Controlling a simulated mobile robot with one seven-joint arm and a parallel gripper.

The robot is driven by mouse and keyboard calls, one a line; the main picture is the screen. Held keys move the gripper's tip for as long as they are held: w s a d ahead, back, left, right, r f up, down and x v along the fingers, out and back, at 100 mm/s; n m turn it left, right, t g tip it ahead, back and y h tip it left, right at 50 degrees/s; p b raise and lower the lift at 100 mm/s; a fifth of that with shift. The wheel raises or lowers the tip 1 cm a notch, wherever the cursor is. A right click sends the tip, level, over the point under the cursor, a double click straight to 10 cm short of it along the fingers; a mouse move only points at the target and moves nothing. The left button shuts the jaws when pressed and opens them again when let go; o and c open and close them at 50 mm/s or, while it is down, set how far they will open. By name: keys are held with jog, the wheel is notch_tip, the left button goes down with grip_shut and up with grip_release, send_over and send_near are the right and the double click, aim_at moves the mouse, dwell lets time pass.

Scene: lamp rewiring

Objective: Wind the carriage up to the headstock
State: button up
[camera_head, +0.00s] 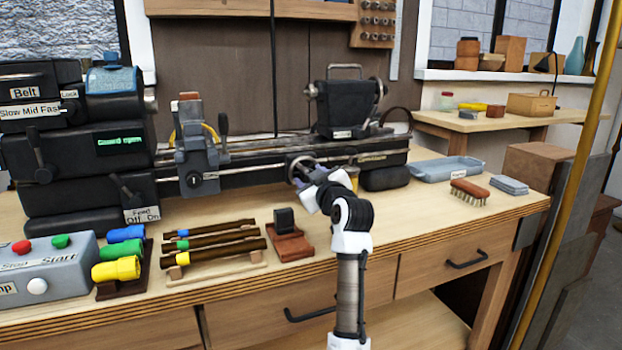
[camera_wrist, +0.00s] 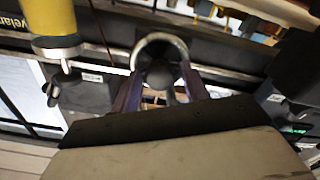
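The grey carriage (camera_head: 198,165) sits on the lathe bed close to the black headstock (camera_head: 75,150) at the left, with a narrow gap visible between them. A silver-rimmed handwheel (camera_head: 301,166) is on the front of the bed toward the right. My gripper (camera_head: 312,185) is at this handwheel, partly hidden by my wrist. In the wrist view the wheel's bright rim (camera_wrist: 160,38) lies beyond the fingertips, and a dark round knob (camera_wrist: 158,76) shows between the spread fingers. The fingers look apart, with gaps beside the knob; contact is not clear.
The tailstock (camera_head: 346,106) stands on the bed at the right. On the bench in front are a control box (camera_head: 45,268), coloured plugs (camera_head: 117,268), a rack of dark rods (camera_head: 215,245), a brown block (camera_head: 291,246), a brush (camera_head: 468,192) and a blue tray (camera_head: 447,169).

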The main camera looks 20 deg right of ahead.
jog(key=shift+o, duration=0.4)
jog(key=s+b, duration=0.1)
jog(key=s, duration=1.3)
jog(key=shift+d, duration=0.25)
jog(key=shift+w, duration=0.1)
